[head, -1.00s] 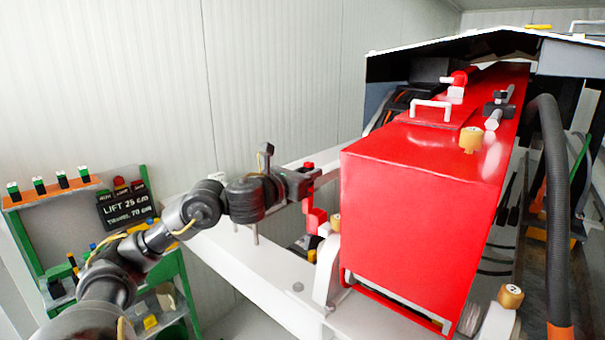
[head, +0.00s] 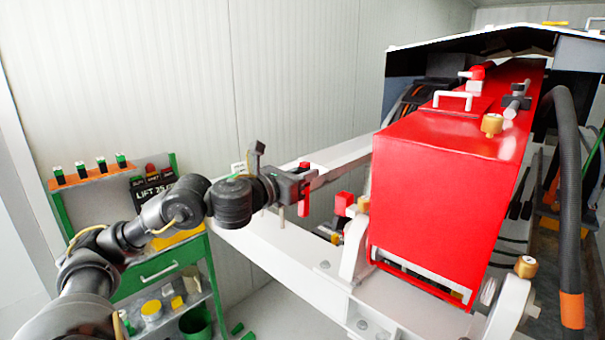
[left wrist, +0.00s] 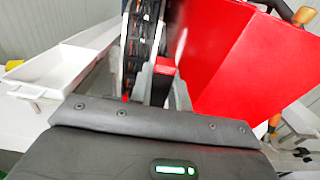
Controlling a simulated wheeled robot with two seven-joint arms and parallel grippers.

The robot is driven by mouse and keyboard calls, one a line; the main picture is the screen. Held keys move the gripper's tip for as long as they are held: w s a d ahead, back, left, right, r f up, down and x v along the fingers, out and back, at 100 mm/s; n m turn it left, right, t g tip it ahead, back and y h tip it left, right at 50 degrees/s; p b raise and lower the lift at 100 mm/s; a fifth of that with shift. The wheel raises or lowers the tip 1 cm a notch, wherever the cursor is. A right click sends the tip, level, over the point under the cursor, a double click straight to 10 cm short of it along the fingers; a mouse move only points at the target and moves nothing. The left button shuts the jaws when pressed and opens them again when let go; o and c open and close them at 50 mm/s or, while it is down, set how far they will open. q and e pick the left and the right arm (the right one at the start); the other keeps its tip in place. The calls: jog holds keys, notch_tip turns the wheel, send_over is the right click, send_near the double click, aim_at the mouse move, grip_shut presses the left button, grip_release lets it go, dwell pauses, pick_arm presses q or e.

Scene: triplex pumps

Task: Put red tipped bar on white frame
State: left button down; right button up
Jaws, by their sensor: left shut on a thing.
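My left gripper (head: 298,183) is shut on the red tipped bar (head: 304,200), whose red parts show above and below the dark fingers. The white frame (head: 262,232) runs from behind the gripper toward the front right. The gripper shows over the frame's opening, left of the red housing; I cannot tell whether the bar touches the frame. My right gripper is not in view.
A big red housing (head: 430,205) stands close on the right. A separate red block (head: 343,201) is beside its front left corner. A green workbench (head: 160,268) stands at the left. In the left wrist view a white tray (left wrist: 62,72) is at the left.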

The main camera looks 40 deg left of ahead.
pick_arm(q)
jog(key=s+d+f+m+g+h+b, duration=0.1)
jog(key=d+f+m+h, duration=0.1)
jog(key=d+f, duration=0.45)
jog(key=d+f+m+h+b, duration=0.1)
jog(key=d+f+h+b, duration=0.15)
jog(key=f, duration=0.75)
jog(key=s+d+f+m+h+b, duration=0.1)
jog(key=s+d+f, duration=0.3)
jog(key=f, duration=0.3)
jog(key=s+d+f+m+g+h+b, duration=0.1)
jog(key=s+d+f+h, duration=0.1)
jog(key=s+d+f, duration=0.3)
notch_tip(320, 180, down, 3)
jog(key=shift+d+b, duration=0.35)
jog(key=shift+d, duration=0.25)
